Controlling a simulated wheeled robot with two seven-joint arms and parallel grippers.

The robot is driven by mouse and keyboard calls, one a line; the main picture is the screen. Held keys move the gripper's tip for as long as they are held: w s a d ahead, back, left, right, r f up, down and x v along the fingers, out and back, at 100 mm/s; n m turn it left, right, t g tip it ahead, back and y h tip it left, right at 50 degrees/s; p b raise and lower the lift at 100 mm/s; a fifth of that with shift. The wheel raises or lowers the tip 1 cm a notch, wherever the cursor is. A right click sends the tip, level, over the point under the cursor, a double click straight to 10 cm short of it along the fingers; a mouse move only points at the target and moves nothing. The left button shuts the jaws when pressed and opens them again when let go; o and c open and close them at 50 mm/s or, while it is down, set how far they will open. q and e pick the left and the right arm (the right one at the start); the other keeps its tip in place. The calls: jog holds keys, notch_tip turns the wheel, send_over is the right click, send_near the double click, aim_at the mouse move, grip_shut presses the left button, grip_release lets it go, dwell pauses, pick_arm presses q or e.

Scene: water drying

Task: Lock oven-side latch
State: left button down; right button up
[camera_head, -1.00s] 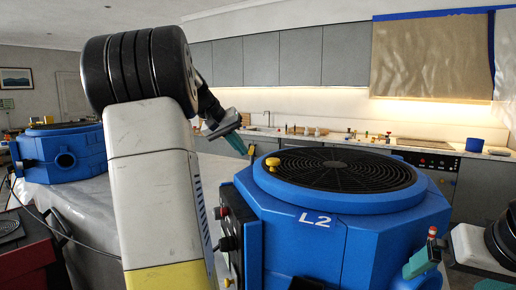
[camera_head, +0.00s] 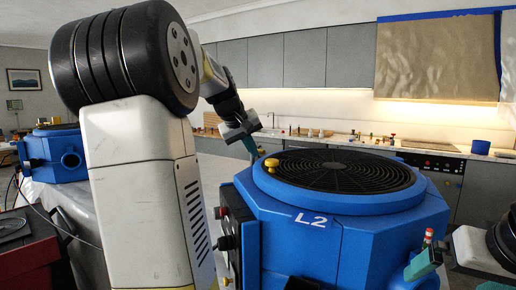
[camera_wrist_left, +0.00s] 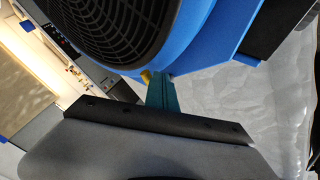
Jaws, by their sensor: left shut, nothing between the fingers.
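The blue dryer marked L2 (camera_head: 335,262) stands in front of me with a round black grille on top. A yellow knob (camera_head: 271,163) sits on its rim at the left; I cannot tell whether it is the oven-side latch or how it is set. My left gripper (camera_head: 252,146) is shut and empty, teal fingertips just above and left of the knob. In the left wrist view the fingers (camera_wrist_left: 162,93) come close beside the yellow knob (camera_wrist_left: 146,76); contact is unclear. My right gripper (camera_head: 422,264) is at the dryer's right side, near a small red-topped part (camera_head: 428,237).
The oven (camera_head: 432,162) is set in the kitchen counter behind, at the right. Another blue dryer (camera_head: 55,158) stands at the far left on a covered surface. A red box (camera_head: 40,255) is at lower left. My left arm hides much of the left side.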

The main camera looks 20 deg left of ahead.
dwell(0.4)
pick_arm(q)
jog(key=shift+w+a, duration=0.55)
